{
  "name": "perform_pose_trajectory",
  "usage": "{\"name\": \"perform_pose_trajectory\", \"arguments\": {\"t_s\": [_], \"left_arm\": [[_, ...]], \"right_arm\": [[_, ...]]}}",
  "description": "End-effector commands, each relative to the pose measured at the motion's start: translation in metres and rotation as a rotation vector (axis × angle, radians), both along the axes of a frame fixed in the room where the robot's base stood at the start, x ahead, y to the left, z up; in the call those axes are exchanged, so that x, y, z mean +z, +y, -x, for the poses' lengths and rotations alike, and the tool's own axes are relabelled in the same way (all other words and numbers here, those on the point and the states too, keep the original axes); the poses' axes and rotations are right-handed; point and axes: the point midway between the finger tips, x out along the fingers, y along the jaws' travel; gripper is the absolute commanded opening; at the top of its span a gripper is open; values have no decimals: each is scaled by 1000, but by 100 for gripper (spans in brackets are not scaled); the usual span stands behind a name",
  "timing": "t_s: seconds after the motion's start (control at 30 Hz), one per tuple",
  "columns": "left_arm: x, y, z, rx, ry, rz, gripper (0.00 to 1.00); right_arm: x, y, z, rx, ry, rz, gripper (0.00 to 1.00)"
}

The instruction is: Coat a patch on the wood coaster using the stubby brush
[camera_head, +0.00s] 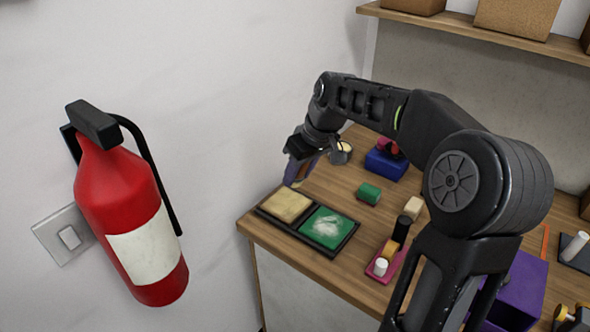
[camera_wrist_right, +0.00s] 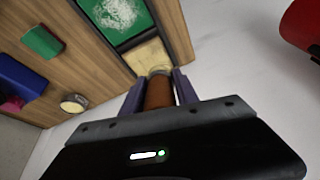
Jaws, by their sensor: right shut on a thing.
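My right gripper (camera_head: 298,172) is shut on the stubby brush (camera_wrist_right: 159,92), a short brown cylinder between its two purple-grey fingers. The gripper hangs above the back left of the table, over or just behind the tan square (camera_head: 287,204). This pale, wood-like square looks like the wood coaster and lies in the left half of a black tray. In the right wrist view, the brush's lower end overlaps the tan square (camera_wrist_right: 149,55); I cannot tell whether they touch. A green square (camera_head: 327,226) with a white smear fills the tray's other half. My left gripper is not in view.
A green block (camera_head: 368,193), a blue block (camera_head: 386,164) and a round pale-topped piece (camera_head: 341,151) stand behind the tray (camera_head: 345,240). A pink stand (camera_head: 378,270) is at its right. A red extinguisher (camera_head: 128,215) hangs on the left wall, close to the table.

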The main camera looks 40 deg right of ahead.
Motion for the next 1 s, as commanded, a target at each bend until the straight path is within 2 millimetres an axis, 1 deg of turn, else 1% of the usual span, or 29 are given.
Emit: {"name": "perform_pose_trajectory", "arguments": {"t_s": [0.17,0.4,0.57,0.7,1.0], "left_arm": [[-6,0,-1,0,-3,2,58],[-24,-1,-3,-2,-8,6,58],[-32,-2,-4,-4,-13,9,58],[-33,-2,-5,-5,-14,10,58],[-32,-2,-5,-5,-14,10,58]], "right_arm": [[-9,0,0,0,0,0,0],[-34,0,0,-1,0,0,0],[-47,0,0,0,0,-1,0],[-51,0,0,0,-1,-1,0],[-50,0,0,0,-1,-1,0]]}}
